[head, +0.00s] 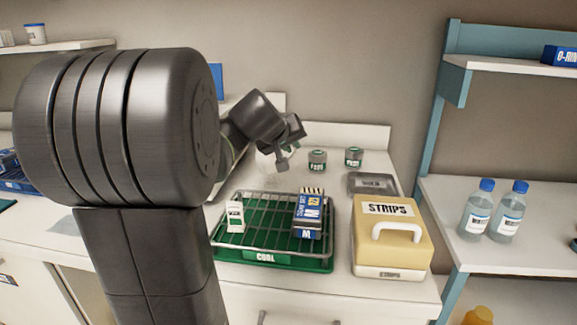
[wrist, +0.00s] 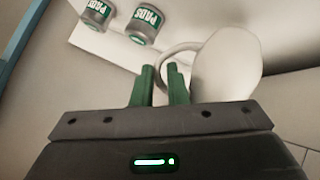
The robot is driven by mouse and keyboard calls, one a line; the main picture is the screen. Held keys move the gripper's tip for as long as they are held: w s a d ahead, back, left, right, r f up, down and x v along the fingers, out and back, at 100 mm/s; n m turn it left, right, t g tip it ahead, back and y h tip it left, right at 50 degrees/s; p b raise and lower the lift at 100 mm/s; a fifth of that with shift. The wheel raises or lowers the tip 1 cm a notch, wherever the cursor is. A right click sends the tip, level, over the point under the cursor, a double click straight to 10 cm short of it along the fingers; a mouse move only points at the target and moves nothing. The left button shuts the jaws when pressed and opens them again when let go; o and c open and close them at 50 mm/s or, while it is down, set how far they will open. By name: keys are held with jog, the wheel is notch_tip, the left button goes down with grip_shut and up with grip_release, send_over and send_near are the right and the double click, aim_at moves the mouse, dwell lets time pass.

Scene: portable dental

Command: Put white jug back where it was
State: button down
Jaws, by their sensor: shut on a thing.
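The white jug (wrist: 228,68) shows in the wrist view, right of my fingers, with its curved handle reaching left. My gripper (wrist: 161,76) has its two green fingers at the handle and is shut on it. In the head view my gripper (head: 284,160) is above the back of the counter, behind the wire rack. The jug is hard to make out there against the pale counter, and my arm hides part of that area. I cannot tell whether the jug touches the counter.
Two grey PADS jars (head: 317,161) (head: 354,157) stand close to the right of my gripper. A green tray (head: 262,257) with a wire rack (head: 268,227) holds boxes in front. A yellow STRIPS case (head: 393,240) and a grey tray (head: 373,184) are at right.

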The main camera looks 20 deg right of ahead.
jog(key=shift+f+b, duration=0.7)
jog(key=shift+f, duration=1.2)
jog(key=shift+f, duration=0.15)
jog(key=c, duration=1.4)
grip_release()
jog(key=shift+c, duration=0.2)
jog(key=shift+r, duration=0.25)
jog(key=p+v, duration=0.1)
jog(key=v, duration=1.1)
jog(key=shift+f, duration=0.15)
jog(key=shift+a, duration=0.1)
